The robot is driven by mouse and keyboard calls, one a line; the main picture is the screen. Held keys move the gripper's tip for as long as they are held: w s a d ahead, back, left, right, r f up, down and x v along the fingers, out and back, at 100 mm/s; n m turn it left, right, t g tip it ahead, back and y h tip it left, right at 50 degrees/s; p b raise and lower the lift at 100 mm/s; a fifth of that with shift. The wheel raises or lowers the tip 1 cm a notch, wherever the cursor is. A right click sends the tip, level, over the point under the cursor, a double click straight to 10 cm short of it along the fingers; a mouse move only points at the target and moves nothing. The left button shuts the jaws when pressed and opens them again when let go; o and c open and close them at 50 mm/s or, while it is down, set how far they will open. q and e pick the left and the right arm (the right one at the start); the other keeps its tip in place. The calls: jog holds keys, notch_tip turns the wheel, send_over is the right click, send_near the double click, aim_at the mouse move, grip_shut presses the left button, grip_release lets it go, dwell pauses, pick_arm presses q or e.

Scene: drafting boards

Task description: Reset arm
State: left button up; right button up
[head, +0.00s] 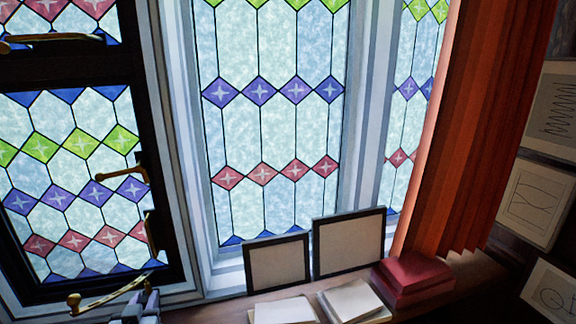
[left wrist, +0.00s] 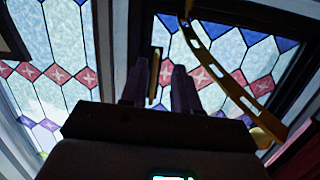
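My left gripper (head: 142,303) shows at the bottom edge of the head view, left of centre, just below the open dark-framed stained-glass window (head: 68,190). In the left wrist view its two dark fingers (left wrist: 158,88) stand apart and point toward the glass. Nothing is seen held between them. A brass window handle (left wrist: 154,75) shows in the gap, seemingly beyond the fingertips. A brass stay bar with holes (left wrist: 222,72) passes to the right of the fingers; in the head view the bar (head: 108,293) lies just left of the gripper. My right gripper is not in view.
Two framed panels (head: 277,262) (head: 349,243) lean on the sill. Papers (head: 285,311), a stack of paper (head: 353,301) and red books (head: 411,275) lie before them. An orange curtain (head: 478,130) hangs at right, beside pinned drawings (head: 536,200).

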pick_arm(q)
jog(key=s+d+f, duration=0.1)
jog(key=s+f, duration=0.1)
jog(key=f, duration=0.1)
jog(key=s+d+f+g+h+p, duration=0.1)
jog(key=s+f, duration=0.1)
jog(key=f, duration=0.1)
jog(key=s+d+f+m+g, duration=0.1)
jog(key=s+f, duration=0.2)
jog(key=shift+f+h+p, duration=0.15)
jog(key=shift+h+p, duration=0.15)
jog(key=shift+p, duration=0.1)
jog(key=s+d+f+m+g+h+p, duration=0.1)
jog(key=s+d+f+g, duration=0.1)
jog(key=s, duration=0.7)
jog(key=s+d+f+m+g+h+p, duration=0.1)
jog(key=s+d+g, duration=0.3)
jog(key=s, duration=0.5)
jog(key=s+d+f+m+g+h+p, duration=0.1)
jog(key=s+d+f+m+g, duration=0.1)
jog(key=s, duration=0.7)
jog(key=d+f+g, duration=0.1)
jog(key=d+f, duration=0.1)
jog(key=d, duration=0.1)
jog(key=shift+s+d+g+h, duration=0.2)
jog(key=shift+s+g+h, duration=0.1)
jog(key=shift+s, duration=0.1)
jog(key=shift+c, duration=0.2)
